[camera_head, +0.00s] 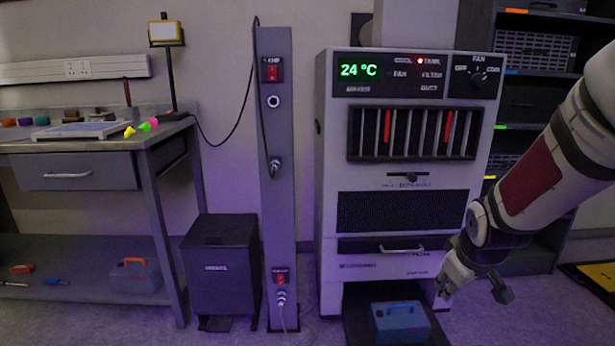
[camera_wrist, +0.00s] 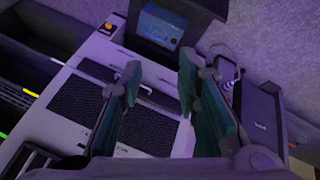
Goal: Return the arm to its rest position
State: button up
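My gripper (camera_head: 474,288) hangs at the lower right in the head view, at the end of my white arm. It is in front of the lower right part of the grey cabinet (camera_head: 328,160). In the wrist view my gripper (camera_wrist: 158,75) shows two fingers spread apart with nothing between them. The cabinet's vented front (camera_wrist: 150,130) lies beyond the fingers. A blue box (camera_head: 402,322) sits low in front of the cabinet, left of my gripper and apart from it. It also shows in the wrist view (camera_wrist: 160,28), past the fingertips.
A workbench (camera_head: 75,171) with a drawer stands at the left. A dark bin (camera_head: 222,265) and a grey post (camera_head: 279,180) with cables stand between bench and cabinet. A dark shelf rack (camera_head: 530,90) is behind my arm. A yellow-edged mat (camera_head: 590,280) lies at the right.

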jog(key=s+a+r+m+g+y, duration=0.1)
jog(key=s+a+r+m+g, duration=0.2)
jog(key=s, duration=0.9)
jog(key=s+a+r+g, duration=0.1)
jog(key=s+a+r, duration=0.3)
jog(key=s, duration=0.8)
jog(key=s+a+r+m+g+y, duration=0.1)
jog(key=s+a+r+m+g, duration=0.2)
jog(key=s, duration=0.9)
notch_tip(320, 180, up, 36)
jog(key=n+t+p, duration=0.1)
jog(key=t+p, duration=0.4)
jog(key=p, duration=2.9)
jog(key=shift+a+f, duration=0.15)
jog(key=shift+f, duration=0.05)
